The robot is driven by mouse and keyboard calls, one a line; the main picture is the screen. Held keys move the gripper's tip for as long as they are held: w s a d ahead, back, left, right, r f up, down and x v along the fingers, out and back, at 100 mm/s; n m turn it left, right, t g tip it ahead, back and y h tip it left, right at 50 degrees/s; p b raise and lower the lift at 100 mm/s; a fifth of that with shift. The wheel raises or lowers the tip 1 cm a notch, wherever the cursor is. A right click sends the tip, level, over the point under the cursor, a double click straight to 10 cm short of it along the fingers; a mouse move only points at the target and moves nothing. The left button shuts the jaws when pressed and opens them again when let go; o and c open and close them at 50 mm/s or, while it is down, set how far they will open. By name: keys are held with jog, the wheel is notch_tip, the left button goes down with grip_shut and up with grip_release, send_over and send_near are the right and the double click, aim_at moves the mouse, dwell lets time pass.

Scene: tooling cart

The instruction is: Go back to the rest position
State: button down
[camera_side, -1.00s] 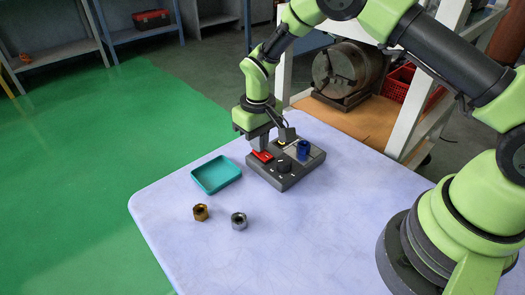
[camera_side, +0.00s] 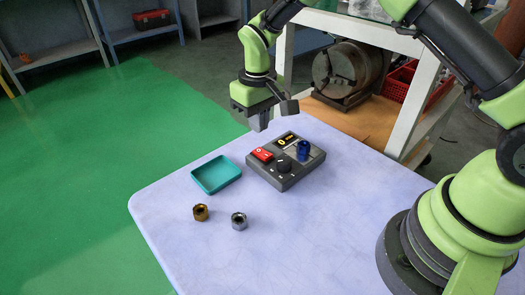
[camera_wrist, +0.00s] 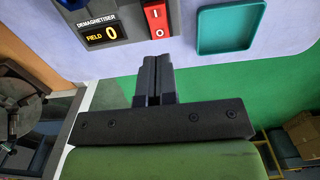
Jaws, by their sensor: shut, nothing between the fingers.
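My gripper (camera_side: 260,123) is shut and empty, raised in the air above and behind the grey control box in the side view. Its closed fingers also show in the wrist view (camera_wrist: 154,72). The demagnetiser box (camera_side: 285,178) stands on the table, with a red rocker switch (camera_side: 262,155), a black knob (camera_side: 284,166) and a blue part (camera_side: 303,149) on its top. In the wrist view the red switch (camera_wrist: 157,18) lies just beyond the fingertips, and the display (camera_wrist: 103,33) reads FIELD 0.
A teal tray (camera_side: 216,188) sits left of the box. A white-framed bench with a chuck (camera_side: 345,72) stands behind.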

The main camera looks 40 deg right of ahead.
jog(key=shift+r, duration=0.65)
jog(key=s+d+r+m+t+y, duration=0.1)
jog(key=s+r+t, duration=0.1)
jog(key=s+r, duration=0.45)
jog(key=s+r+m+t, duration=0.1)
jog(key=s+r, duration=0.2)
jog(key=r, duration=0.7)
jog(key=s+r+m+t, duration=0.1)
jog(key=s+t, duration=0.1)
jog(key=s, duration=0.5)
jog(key=s+r+m+t+y, duration=0.1)
jog(key=s+r+t, duration=0.1)
jog(key=s, duration=0.5)
jog(key=shift+s+d+r, duration=0.25)
jog(key=shift+d+r, duration=0.05)
jog(key=shift+d, duration=0.15)
